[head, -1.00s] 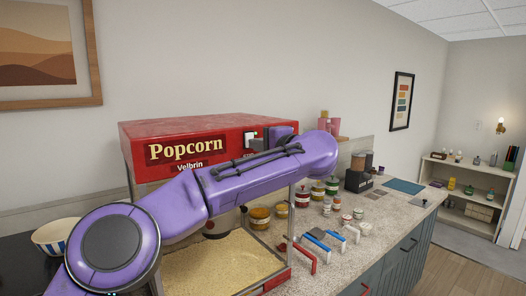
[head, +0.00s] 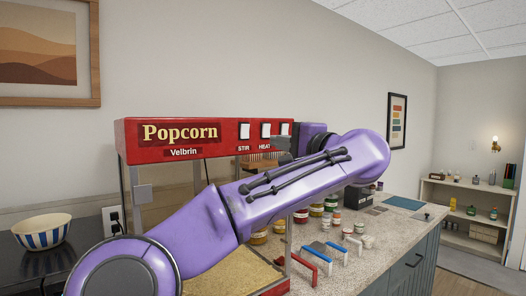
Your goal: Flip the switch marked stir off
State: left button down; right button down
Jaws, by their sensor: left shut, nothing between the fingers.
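The red popcorn machine (head: 180,135) shows a row of white switches on its front panel. The stir switch (head: 244,131) is the leftmost, with STIR printed below it. The heat switch (head: 265,130) is to its right. A third switch (head: 285,129) is at the right end, its label hidden by my gripper and arm. I cannot tell which way the stir switch is tipped. My left gripper (head: 277,146), small and grey, is shut and empty, just below and right of the heat switch. Whether it touches the panel is unclear. My right gripper is out of view.
My left arm crosses in front of the machine's glass case. A striped bowl (head: 42,233) stands on the dark counter at left, near a wall outlet (head: 113,220). Jars, red and blue scoop-like handles (head: 317,254) and small pots cover the stone counter (head: 345,280) at right.

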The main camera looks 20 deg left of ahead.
pick_arm(q)
jog(key=b+v, duration=0.1)
jog(key=v, duration=0.3)
jog(key=shift+f, duration=0.2)
